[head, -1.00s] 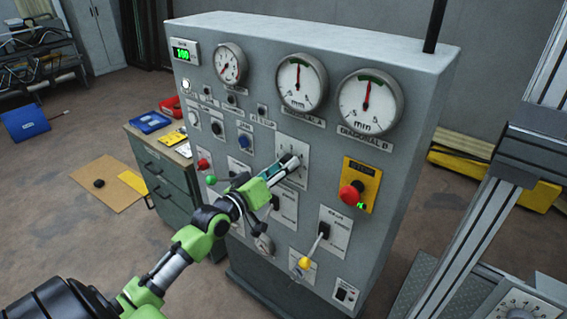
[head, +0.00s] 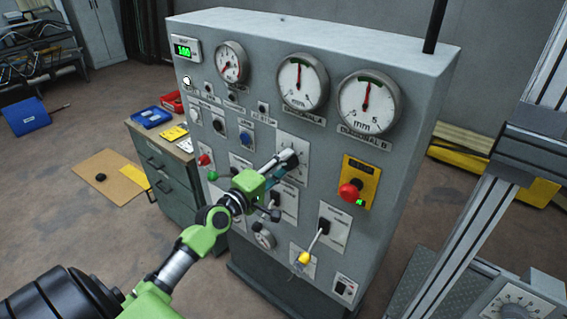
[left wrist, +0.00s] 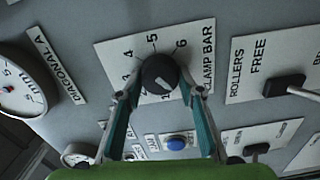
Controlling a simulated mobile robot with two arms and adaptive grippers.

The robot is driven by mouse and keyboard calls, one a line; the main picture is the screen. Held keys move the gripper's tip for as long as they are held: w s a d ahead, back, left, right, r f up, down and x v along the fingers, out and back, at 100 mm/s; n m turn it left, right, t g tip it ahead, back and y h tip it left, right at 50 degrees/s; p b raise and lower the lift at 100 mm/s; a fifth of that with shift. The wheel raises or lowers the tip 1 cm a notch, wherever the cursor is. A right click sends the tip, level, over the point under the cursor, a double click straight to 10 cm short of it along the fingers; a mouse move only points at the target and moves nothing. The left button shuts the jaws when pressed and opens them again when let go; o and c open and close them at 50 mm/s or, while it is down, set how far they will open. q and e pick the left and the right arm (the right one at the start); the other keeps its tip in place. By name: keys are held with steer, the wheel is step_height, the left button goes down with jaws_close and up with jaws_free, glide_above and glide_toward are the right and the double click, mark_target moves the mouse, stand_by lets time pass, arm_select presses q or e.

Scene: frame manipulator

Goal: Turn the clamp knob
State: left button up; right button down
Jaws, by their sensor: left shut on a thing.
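The clamp knob (left wrist: 159,74) is a round black knob on a white "CLAMP BAR" plate (left wrist: 196,40) with numbers around it. In the head view the knob (head: 290,157) sits mid-panel, below the two large dials. My left gripper (head: 283,164) reaches in from the lower left and is at the knob. In the left wrist view its teal fingers (left wrist: 160,92) stand on both sides of the knob, shut on it. The knob's near side is partly hidden by the gripper in the head view. My right gripper is not in view.
A red emergency button (head: 349,193) on a yellow plate is right of the knob. A lever with a yellow tip (head: 304,258) sticks out lower right. A blue button (head: 245,138) lies to the left. Large dials (head: 366,105) are above.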

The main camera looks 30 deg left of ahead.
arm_select(q)
steer(key=shift+n, duration=0.9)
steer(key=o, duration=1.1)
steer(key=shift+s+a, duration=0.15)
steer(key=shift+s, duration=1.85)
steer(key=shift+s+a, duration=0.2)
steer(key=shift+s, duration=1.8)
steer(key=shift+s+a, duration=0.15)
steer(key=shift+s, duration=1.85)
steer(key=shift+f, duration=0.1)
